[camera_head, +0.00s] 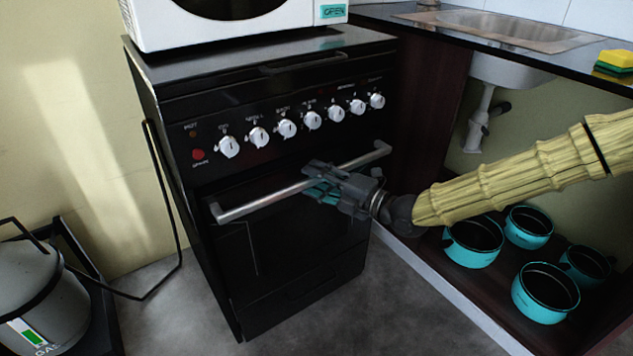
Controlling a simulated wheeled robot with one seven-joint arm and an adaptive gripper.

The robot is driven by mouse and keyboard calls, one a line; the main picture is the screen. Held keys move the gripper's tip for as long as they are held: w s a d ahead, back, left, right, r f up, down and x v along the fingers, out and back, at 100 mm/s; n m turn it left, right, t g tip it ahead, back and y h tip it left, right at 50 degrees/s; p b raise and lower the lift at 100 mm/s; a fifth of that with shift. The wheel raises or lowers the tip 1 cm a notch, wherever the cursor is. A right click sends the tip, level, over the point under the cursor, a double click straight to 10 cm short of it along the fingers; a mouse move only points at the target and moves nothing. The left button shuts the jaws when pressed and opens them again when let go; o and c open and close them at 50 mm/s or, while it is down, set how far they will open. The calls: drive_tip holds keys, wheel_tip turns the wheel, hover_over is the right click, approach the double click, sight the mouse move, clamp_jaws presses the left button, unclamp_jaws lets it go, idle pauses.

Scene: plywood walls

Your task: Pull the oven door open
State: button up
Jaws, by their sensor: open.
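The black oven (215,110) stands against the back wall. Its door (275,238) looks shut. A silver bar handle (262,199) runs across the top of the door. My gripper (318,185) is at the right-middle part of the handle, with its fingers at the bar. The fingers are open, and whether they touch the bar cannot be told. The gripper hides a short part of the handle and door. My yellow-sleeved arm reaches in from the right.
A row of white knobs (312,120) sits above the handle. A white microwave (230,28) stands on top. Right is an open cabinet with several turquoise pots (545,292) below a sink (500,28). A grey gas canister (45,290) stands at left. Floor before the oven is clear.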

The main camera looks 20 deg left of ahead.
drive_tip(key=shift+a, duration=0.1)
clamp_jaws()
